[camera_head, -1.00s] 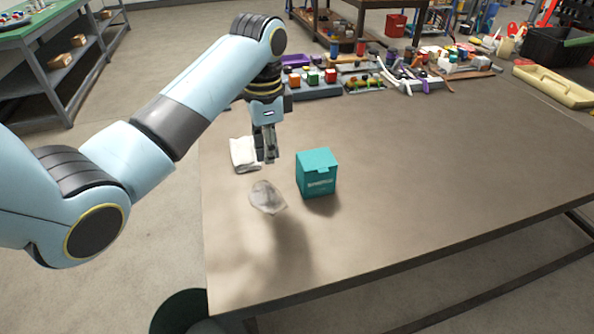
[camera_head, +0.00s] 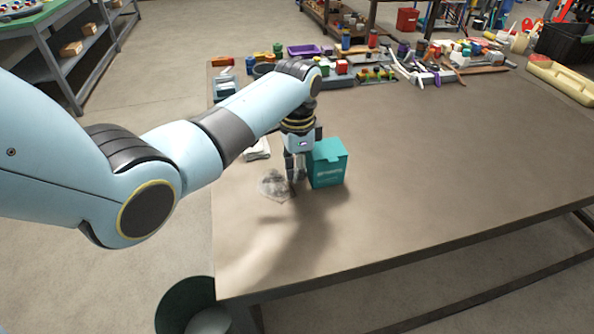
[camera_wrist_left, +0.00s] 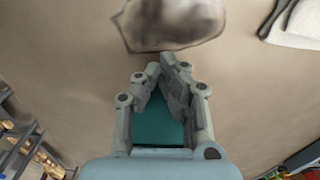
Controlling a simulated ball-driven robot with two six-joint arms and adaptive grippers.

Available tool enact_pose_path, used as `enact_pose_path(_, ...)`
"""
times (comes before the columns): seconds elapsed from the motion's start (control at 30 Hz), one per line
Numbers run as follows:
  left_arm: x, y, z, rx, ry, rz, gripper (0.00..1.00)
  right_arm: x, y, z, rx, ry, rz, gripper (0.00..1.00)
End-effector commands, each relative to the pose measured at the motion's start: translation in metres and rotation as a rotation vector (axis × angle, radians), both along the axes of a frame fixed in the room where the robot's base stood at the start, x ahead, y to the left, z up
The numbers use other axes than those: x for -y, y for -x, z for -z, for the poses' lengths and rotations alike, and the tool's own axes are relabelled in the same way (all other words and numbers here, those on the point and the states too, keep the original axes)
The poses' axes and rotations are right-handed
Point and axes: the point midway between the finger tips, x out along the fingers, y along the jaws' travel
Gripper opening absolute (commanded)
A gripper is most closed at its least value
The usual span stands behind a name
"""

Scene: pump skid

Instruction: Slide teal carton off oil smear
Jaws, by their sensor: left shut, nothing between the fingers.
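The teal carton (camera_head: 328,168) stands upright on the brown table. The grey oil smear (camera_head: 272,186) lies on the table to its left, with bare table between them; it also shows at the top of the left wrist view (camera_wrist_left: 172,22). My left gripper (camera_head: 295,181) points down, shut and empty, at the carton's left side, between carton and smear. I cannot tell whether it touches the carton. In the left wrist view, the gripper (camera_wrist_left: 160,80) has teal (camera_wrist_left: 158,130) showing behind its fingers. My right gripper is not in view.
A folded white cloth (camera_head: 257,151) lies behind the smear, partly hidden by my arm. Several tools and small parts crowd the table's back edge. A yellow case (camera_head: 562,80) lies at the back right. The table (camera_head: 430,170) right of the carton is clear. A dark bin (camera_head: 187,305) stands below the front-left corner.

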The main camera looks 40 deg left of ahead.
Motion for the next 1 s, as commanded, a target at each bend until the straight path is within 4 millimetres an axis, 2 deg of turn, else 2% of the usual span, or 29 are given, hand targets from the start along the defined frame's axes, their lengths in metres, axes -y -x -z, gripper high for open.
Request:
enact_pose_path(0.27,0.001,-0.002,0.000,0.001,0.001,0.000,0.00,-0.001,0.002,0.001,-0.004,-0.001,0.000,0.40)
enact_pose_path(0.53,0.021,-0.027,0.000,0.001,0.001,0.000,0.00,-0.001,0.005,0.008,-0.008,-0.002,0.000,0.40)
enact_pose_path(0.87,0.021,-0.027,-0.001,0.001,-0.001,0.000,0.00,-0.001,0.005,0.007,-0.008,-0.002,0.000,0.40)
enact_pose_path(1.0,0.019,-0.024,-0.002,-0.001,-0.001,-0.001,0.00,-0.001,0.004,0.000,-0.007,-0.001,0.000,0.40)
